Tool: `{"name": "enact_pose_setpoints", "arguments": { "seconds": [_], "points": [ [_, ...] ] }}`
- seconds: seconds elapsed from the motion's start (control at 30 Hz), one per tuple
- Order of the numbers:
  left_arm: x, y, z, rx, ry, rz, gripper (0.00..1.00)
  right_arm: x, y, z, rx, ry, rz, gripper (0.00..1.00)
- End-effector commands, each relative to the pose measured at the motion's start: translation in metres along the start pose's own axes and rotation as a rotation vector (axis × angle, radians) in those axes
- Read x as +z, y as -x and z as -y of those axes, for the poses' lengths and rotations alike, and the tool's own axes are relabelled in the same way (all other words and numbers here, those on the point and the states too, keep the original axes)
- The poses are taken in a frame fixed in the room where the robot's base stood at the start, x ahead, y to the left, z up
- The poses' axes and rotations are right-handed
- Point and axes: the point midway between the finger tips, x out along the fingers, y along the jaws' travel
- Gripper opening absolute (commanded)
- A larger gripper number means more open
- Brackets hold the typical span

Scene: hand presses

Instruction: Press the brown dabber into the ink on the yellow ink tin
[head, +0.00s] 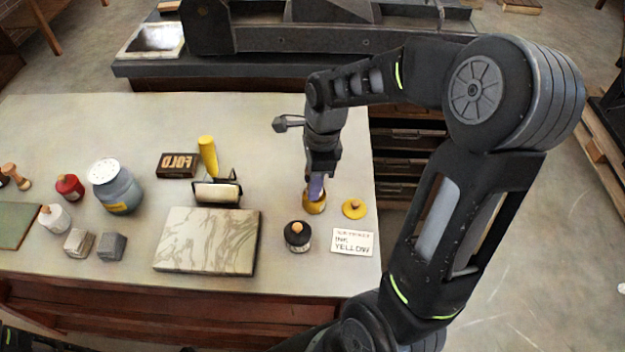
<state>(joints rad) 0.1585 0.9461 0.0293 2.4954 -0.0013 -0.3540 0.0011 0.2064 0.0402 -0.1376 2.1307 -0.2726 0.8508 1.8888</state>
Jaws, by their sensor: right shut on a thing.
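The yellow ink tin (314,207) stands open near the right end of the table. Its yellow lid (353,209) lies flat to the right of it. My right gripper (316,184) points straight down over the tin, its tips at the tin's mouth. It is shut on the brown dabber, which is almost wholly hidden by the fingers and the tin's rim. I cannot see whether the dabber touches the ink. My left gripper is not in view.
A marbled slab (206,241), a yellow-handled roller (216,192) and a dark box (178,165) are to the left. Several jars and blocks stand further left.

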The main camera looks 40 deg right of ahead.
Motion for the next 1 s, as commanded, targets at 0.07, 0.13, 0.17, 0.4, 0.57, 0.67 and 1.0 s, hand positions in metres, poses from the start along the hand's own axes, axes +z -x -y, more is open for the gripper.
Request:
{"name": "enact_pose_setpoints", "arguments": {
  "seconds": [0.07,0.13,0.17,0.4,0.57,0.67,1.0],
  "points": [
    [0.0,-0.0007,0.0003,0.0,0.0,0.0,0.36,0.0,-0.0008,0.0001,0.0,0.0,0.0,0.0],
    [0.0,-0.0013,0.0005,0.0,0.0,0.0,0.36,-0.0002,-0.0017,0.0001,0.0,0.0,0.0,0.0],
    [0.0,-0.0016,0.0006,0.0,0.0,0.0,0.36,-0.0002,-0.002,0.0001,0.0,0.0,0.0,0.0],
    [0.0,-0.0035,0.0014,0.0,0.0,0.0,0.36,-0.0006,-0.005,0.0001,0.0,0.0,0.0,0.0],
    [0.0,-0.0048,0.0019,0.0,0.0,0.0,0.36,-0.0008,-0.0069,0.0002,0.0,0.0,0.0,0.0],
    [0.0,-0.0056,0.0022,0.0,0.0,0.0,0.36,-0.001,-0.0081,0.0001,0.0,0.0,0.0,0.0],
    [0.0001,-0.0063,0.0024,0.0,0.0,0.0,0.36,-0.0011,-0.0093,0.0001,0.0,0.0,0.0,0.0]
  ]
}}
